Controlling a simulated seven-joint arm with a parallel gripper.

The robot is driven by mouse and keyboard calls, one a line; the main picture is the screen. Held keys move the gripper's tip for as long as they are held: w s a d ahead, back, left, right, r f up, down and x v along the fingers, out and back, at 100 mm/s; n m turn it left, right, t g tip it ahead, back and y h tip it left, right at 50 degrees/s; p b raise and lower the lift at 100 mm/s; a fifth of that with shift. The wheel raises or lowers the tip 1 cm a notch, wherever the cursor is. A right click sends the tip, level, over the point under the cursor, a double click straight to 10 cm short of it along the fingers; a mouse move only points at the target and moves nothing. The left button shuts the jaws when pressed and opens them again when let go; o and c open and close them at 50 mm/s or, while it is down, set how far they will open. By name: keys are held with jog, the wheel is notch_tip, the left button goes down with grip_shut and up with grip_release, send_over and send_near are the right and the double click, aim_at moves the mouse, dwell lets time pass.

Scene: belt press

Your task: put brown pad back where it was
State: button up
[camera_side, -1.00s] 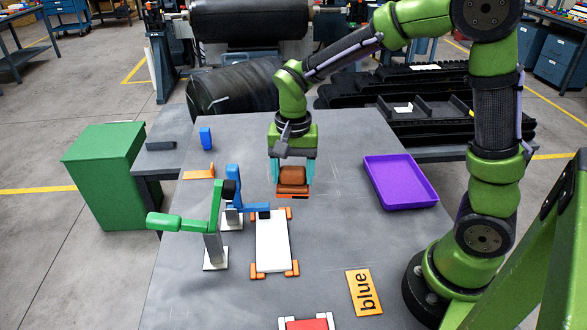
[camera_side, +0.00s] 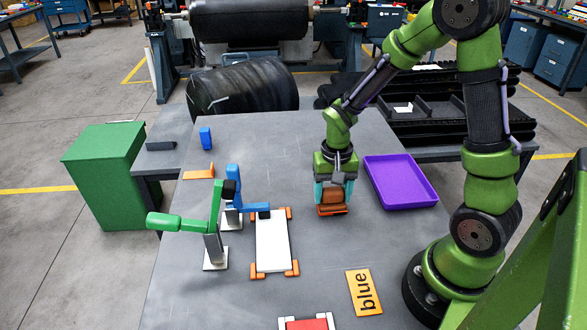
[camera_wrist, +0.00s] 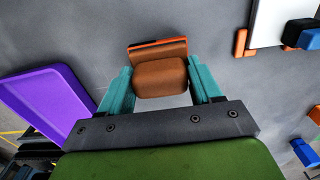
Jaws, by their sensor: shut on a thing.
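The brown pad (camera_side: 331,196) is between the teal fingers of my gripper (camera_side: 333,190). The gripper is shut on it. An orange edge shows along the pad's lower side. In the wrist view the brown pad (camera_wrist: 160,77) sits between both teal fingers (camera_wrist: 162,90), with the orange-edged part beyond it. The pad is over the grey table, left of the purple tray (camera_side: 402,202); I cannot tell whether it touches the table. The purple tray also shows at the left in the wrist view (camera_wrist: 50,108). It looks empty.
A white plate with orange corners (camera_side: 273,241) lies left of my gripper. Green (camera_side: 180,224) and blue (camera_side: 233,190) clamps stand beside it. An orange "blue" card (camera_side: 364,292) and a red block (camera_side: 307,325) lie nearer the front. The table's back middle is clear.

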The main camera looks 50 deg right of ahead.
aim_at(333, 189)
jog(key=shift+f, duration=0.3)
jog(key=shift+f, duration=0.1)
jog(key=o, duration=1.1)
notch_tip(333, 189, up, 12)
jog(key=shift+f, duration=0.1)
jog(key=s+a+r+n+t, duration=0.1)
jog(key=s+a+r+t, duration=0.1)
jog(key=a+r, duration=0.1)
jog(key=s+a+r+n+t+y, duration=0.1)
jog(key=s+a+r+n+t, duration=0.1)
jog(key=s+a+r, duration=0.1)
jog(key=s+a+r+n+t+y, duration=0.1)
jog(key=s+a+r+n+t, duration=0.1)
jog(key=a+r+t, duration=0.1)
jog(key=shift+s+r, duration=0.3)
jog(key=shift+r, duration=0.3)
